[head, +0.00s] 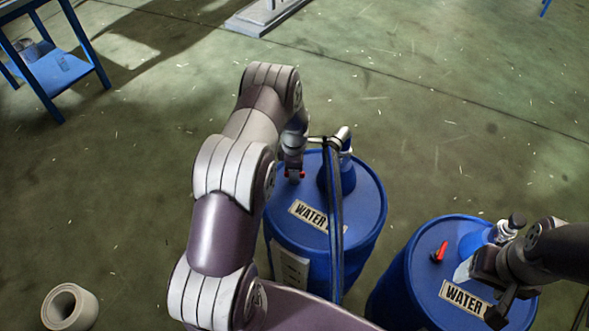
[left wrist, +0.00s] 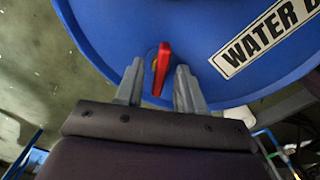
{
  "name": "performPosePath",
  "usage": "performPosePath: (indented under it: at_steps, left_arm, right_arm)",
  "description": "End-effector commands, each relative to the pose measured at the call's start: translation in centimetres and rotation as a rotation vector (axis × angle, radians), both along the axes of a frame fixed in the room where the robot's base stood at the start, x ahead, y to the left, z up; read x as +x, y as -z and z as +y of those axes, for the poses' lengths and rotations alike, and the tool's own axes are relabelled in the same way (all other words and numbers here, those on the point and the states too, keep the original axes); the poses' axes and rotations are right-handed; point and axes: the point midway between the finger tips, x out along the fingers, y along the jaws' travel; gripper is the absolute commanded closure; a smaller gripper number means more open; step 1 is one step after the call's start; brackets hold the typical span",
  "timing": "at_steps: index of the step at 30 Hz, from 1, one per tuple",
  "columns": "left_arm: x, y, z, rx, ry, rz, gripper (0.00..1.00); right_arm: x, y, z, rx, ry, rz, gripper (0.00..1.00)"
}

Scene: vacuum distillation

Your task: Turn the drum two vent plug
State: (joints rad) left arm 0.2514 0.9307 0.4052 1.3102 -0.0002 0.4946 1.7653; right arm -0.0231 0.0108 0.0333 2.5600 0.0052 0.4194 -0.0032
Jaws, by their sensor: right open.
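A blue drum (head: 370,215) labelled "WATER" stands in the middle of the head view. Its red vent plug handle (head: 302,175) is mostly hidden behind my left gripper (head: 293,172). In the left wrist view, the red handle (left wrist: 163,68) stands between the two open fingers of my left gripper (left wrist: 158,82), with a gap on each side. A second blue drum (head: 400,290) stands at the right, its red plug handle (head: 439,252) upright on the lid. My right gripper (head: 487,285) is open and empty over that lid. I cannot tell drum numbers.
A blue container (head: 345,175) stands on the middle drum's lid. A bottle with a dark cap (head: 515,222) is by the right drum, partly behind my right arm. A pale roll (head: 70,306) lies on the floor at lower left. A blue table (head: 60,68) is at upper left.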

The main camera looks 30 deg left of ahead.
Motion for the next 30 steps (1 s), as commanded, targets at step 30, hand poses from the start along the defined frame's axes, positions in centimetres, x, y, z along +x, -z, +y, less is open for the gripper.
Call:
performPosePath:
  at_steps: [30]
  left_arm:
    - [0.0,-12.7,0.0,0.000,0.000,0.000,0.62]
  right_arm:
    - [0.0,-1.0,0.0,0.000,0.000,0.000,0.29]
